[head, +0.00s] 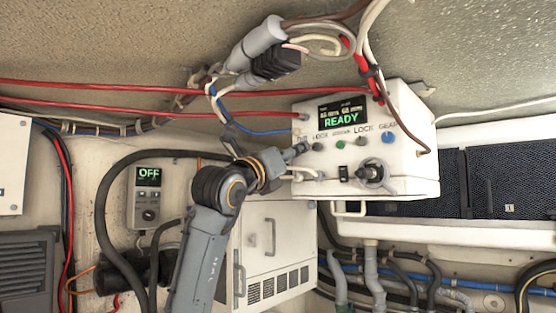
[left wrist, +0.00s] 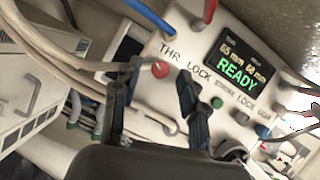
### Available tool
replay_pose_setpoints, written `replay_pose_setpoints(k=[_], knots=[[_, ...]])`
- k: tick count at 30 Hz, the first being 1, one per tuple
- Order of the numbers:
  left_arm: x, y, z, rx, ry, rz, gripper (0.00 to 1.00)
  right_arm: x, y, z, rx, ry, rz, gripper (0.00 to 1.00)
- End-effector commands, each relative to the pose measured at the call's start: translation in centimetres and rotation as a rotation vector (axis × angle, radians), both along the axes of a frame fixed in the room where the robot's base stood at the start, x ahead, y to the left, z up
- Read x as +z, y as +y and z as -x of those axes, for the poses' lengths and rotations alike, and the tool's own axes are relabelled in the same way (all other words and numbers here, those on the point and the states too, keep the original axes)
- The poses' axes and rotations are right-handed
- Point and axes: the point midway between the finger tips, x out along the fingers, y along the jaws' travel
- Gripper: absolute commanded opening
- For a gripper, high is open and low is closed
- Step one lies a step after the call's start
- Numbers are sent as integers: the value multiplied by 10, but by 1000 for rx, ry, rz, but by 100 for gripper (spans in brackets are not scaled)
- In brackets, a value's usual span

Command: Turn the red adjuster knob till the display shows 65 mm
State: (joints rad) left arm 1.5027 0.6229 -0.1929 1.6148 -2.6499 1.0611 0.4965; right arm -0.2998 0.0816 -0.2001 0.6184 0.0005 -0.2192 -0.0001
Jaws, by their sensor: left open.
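The red adjuster knob (left wrist: 160,69) is on the white control box (head: 418,180), under the label THR LOCK. In the left wrist view it lies between the fingertips of my open left gripper (left wrist: 159,76); whether they touch it I cannot tell. In the head view my left gripper (head: 299,150) reaches the box's left front and hides the knob. The display (head: 342,113), also in the left wrist view (left wrist: 236,62), shows READY in green. Above it are two small figures, seemingly 65 mm at left and 68 mm at right, hard to read. My right gripper is out of view.
A green knob (head: 341,145) and a blue knob (head: 388,138) sit right of the gripper. A black switch (head: 344,173) and a round key-like fitting (head: 374,174) are below. Cables hang over the box. A small controller reading OFF (head: 146,207) is at left.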

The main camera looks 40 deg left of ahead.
Motion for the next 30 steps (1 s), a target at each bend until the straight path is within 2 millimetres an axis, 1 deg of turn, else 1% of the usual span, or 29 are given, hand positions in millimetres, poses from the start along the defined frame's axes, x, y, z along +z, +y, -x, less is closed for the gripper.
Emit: replay_pose_setpoints(k=[5, 12, 16, 21, 30], knots=[[-11, 0, 28, 4, -2, -4, 43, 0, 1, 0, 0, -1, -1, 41], [-30, -2, 75, 3, -3, -3, 43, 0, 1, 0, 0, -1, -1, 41], [-37, -2, 92, 2, -3, -1, 43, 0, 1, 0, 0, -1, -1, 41], [-41, -3, 103, 0, -1, 0, 43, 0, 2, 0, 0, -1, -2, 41], [-41, -3, 104, 0, -1, 1, 43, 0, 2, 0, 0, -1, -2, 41]])
